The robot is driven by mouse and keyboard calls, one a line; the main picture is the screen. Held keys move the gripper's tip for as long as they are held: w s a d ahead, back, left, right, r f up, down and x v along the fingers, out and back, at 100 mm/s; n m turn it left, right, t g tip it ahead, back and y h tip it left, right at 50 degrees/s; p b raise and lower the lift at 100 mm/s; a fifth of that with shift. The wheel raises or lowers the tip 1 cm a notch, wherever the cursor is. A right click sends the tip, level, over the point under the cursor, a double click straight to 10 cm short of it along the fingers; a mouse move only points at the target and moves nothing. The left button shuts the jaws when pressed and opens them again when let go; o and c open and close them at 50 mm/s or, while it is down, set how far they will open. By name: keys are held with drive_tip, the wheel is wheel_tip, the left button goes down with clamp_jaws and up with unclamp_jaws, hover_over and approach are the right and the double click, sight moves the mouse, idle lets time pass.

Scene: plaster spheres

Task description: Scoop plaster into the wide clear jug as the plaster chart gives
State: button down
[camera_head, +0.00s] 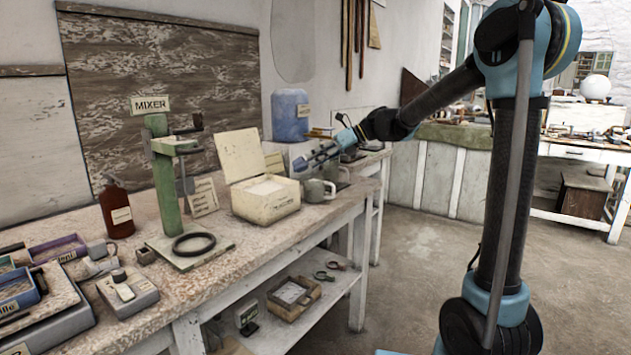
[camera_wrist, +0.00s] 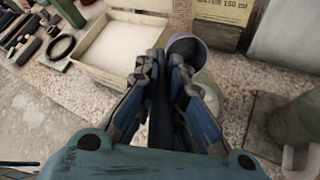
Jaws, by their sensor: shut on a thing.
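My gripper (camera_head: 308,160) is above the bench near the open plaster box. In the wrist view, its fingers (camera_wrist: 162,68) are shut on a dark, narrow, handle-like thing (camera_wrist: 161,115); I cannot tell for sure what it is. The open cream box (camera_head: 265,205) holds white powder, which also shows in the wrist view (camera_wrist: 125,42). A grey-green mug (camera_head: 316,191) stands right of the box, below my gripper. A dark round cup mouth (camera_wrist: 187,46) shows just beyond the fingertips; whether it belongs to the mug is unclear. I cannot clearly make out the wide clear jug or read the chart.
A green stand under the MIXER sign (camera_head: 151,104), a black ring (camera_head: 194,244) and a red-brown bottle (camera_head: 117,210) stand left of the box. A blue container (camera_head: 290,115) is behind. A label reading 150 ml (camera_wrist: 222,8) shows at the top of the wrist view.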

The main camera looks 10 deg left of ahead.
drive_tip(key=shift+a+r+h, duration=0.25)
drive_tip(key=shift+r+h, duration=0.05)
drive_tip(key=shift+h, duration=0.2)
drive_tip(key=r+h, duration=0.1)
drive_tip(key=a+r+h, duration=0.1)
drive_tip(key=r+h, duration=0.1)
drive_tip(key=shift+s+a+r+t, duration=0.1)
drive_tip(key=shift+s+a+t, duration=0.15)
drive_tip(key=shift+a+t, duration=0.15)
drive_tip(key=shift+a+r+h, duration=0.2)
drive_tip(key=shift+r+h, duration=0.25)
drive_tip(key=shift+h, duration=0.15)
drive_tip(key=shift+a+r+h, duration=0.15)
drive_tip(key=shift+r+h, duration=0.3)
drive_tip(key=shift+h, duration=0.15)
drive_tip(key=shift+s+a+r+t+h, duration=0.1)
drive_tip(key=shift+a+r+t+h, duration=0.15)
drive_tip(key=shift+a+r+h, duration=0.45)
drive_tip(key=shift+s+a+r+t+h, duration=0.15)
drive_tip(key=shift+r+h, duration=0.25)
drive_tip(key=shift+h, duration=0.7)
drive_tip(key=shift+a+r+t+h, duration=0.35)
drive_tip(key=shift+r+h, duration=0.2)
drive_tip(key=shift+h, duration=0.35)
